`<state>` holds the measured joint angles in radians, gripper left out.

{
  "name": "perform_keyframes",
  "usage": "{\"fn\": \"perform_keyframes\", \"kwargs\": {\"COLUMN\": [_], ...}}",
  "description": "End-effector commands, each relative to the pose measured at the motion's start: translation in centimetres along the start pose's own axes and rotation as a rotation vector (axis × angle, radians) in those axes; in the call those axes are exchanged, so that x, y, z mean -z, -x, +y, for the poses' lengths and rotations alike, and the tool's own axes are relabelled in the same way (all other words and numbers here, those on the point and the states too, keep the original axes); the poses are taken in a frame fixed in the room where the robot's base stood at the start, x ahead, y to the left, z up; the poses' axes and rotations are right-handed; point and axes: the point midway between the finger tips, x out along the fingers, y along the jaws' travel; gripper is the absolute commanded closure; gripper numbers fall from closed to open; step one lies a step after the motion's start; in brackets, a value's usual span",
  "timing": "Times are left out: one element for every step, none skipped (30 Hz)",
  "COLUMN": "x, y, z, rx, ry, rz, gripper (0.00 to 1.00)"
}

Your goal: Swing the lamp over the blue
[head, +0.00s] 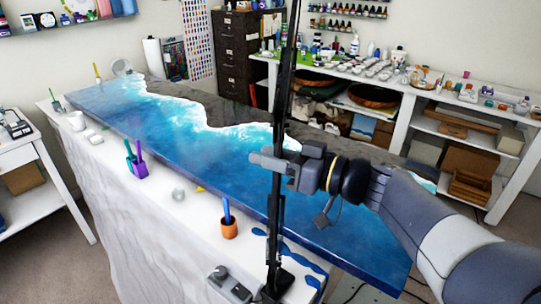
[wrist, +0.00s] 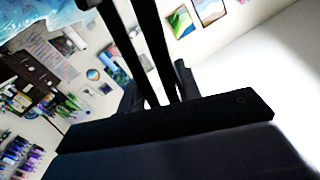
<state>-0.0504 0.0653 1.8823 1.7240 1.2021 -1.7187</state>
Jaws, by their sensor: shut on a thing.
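The lamp shows in the head view as a tall black jointed stand (head: 276,215). Its base (head: 284,287) is on the white-covered table near the front edge, and its upper part runs out of the top of the picture, so the lamp head is hidden. My gripper (head: 274,163) is shut on the lamp's black arm at mid height. In the wrist view two dark lamp bars (wrist: 152,45) run between my gripper's fingers (wrist: 156,90). The blue resin (head: 180,140) fills the near side of the long slab, with white foam and grey-brown stone behind it.
Blue spills (head: 290,257) lie near the lamp base. Shelves with bottles (head: 400,75) and a dark drawer cabinet (head: 238,50) stand behind.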

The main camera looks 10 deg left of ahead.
Motion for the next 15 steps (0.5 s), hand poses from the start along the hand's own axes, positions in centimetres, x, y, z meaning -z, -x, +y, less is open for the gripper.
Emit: {"fn": "perform_keyframes", "kwargs": {"x": [0.0,0.0,0.0,0.0,0.01,0.01,0.0,0.01,0.01,0.0,-0.02,-0.08,-0.14,-0.22,-0.3], "y": [-0.01,-0.01,-0.01,-0.01,-0.01,-0.01,-0.01,-0.01,-0.01,-0.01,-0.01,-0.04,-0.07,-0.11,-0.19], "z": [-0.06,-0.07,-0.07,-0.07,-0.08,-0.08,-0.08,-0.09,-0.09,-0.09,-0.09,-0.08,-0.07,-0.05,-0.03], "rx": [0.002,0.002,0.002,0.002,0.002,0.002,0.003,0.003,0.003,0.003,0.004,0.006,0.009,0.014,0.022], "ry": [0.0,0.0,0.0,0.0,0.0,0.0,0.0,0.0,0.0,0.0,0.0,0.001,0.001,0.002,0.003], "rz": [0.0,0.0,0.0,0.0,0.0,0.0,0.0,0.0,0.0,0.0,0.0,0.0,0.0,-0.001,-0.001], "gripper": [0.87,0.9,0.93,0.95,0.98,1.0,1.0,1.0,1.0,1.0,1.0,1.0,1.0,1.0,1.0]}}
